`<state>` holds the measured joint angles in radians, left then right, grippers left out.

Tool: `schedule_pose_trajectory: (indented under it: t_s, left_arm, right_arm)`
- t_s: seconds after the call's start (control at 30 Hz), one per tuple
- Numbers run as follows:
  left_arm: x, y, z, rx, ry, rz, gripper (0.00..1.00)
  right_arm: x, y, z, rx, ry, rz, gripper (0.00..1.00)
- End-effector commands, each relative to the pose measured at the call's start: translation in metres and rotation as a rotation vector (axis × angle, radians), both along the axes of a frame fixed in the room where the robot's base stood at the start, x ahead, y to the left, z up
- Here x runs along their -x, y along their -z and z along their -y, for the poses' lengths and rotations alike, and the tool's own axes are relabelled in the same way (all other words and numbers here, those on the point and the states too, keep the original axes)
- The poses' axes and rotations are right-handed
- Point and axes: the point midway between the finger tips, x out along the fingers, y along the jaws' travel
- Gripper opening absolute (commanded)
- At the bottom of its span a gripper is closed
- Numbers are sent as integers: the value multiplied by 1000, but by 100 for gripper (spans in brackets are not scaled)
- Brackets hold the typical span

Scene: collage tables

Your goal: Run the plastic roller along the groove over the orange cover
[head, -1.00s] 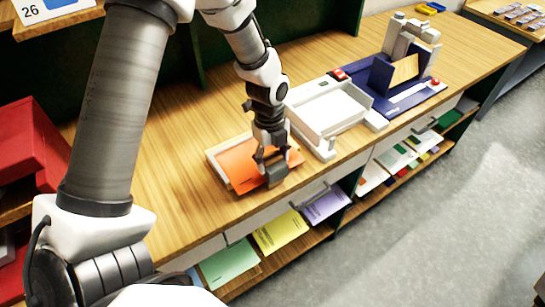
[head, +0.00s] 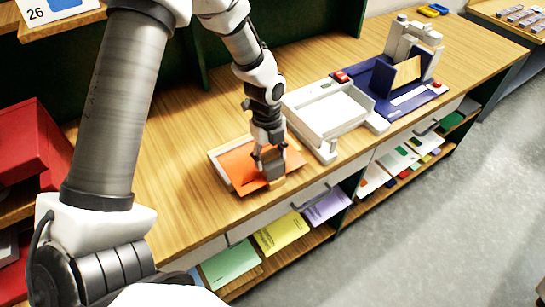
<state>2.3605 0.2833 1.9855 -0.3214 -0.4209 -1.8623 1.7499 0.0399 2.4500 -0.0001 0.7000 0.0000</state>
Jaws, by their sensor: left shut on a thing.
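The orange cover (head: 236,165) lies flat on the wooden worktop, in a shallow pale tray or frame (head: 221,173) whose left edge shows. My left gripper (head: 270,160) points down over the right half of the cover. It is shut on a small grey block-like thing, which looks like the plastic roller (head: 273,172). The roller is at the cover's surface, but I cannot tell whether it touches. The groove is too small to make out, and the gripper hides part of the cover. My right gripper is not in view.
A white tray-like machine (head: 328,113) stands close to the right of the cover. Beyond it is a blue-based machine (head: 407,92) with a grey upright. A red box (head: 28,140) is at the left. Shelves with coloured paper (head: 278,232) are below the worktop's front edge.

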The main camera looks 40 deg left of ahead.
Motion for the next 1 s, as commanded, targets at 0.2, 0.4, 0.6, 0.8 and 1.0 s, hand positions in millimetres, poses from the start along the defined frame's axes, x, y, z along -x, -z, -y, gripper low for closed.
schedule_pose_trajectory:
  t_s: [0.2,0.4,0.6,0.8,1.0]
  left_arm:
    - [-2,0,-7,1,0,-3,30]
    - [-6,1,-17,0,-1,-2,30]
    - [-8,1,-21,1,-1,-4,30]
    - [-12,-1,-32,1,-1,-3,30]
    - [-15,0,-37,0,0,-2,30]
  right_arm:
    - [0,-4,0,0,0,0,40]
    - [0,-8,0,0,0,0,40]
    - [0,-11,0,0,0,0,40]
    - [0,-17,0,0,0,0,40]
    - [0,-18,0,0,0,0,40]
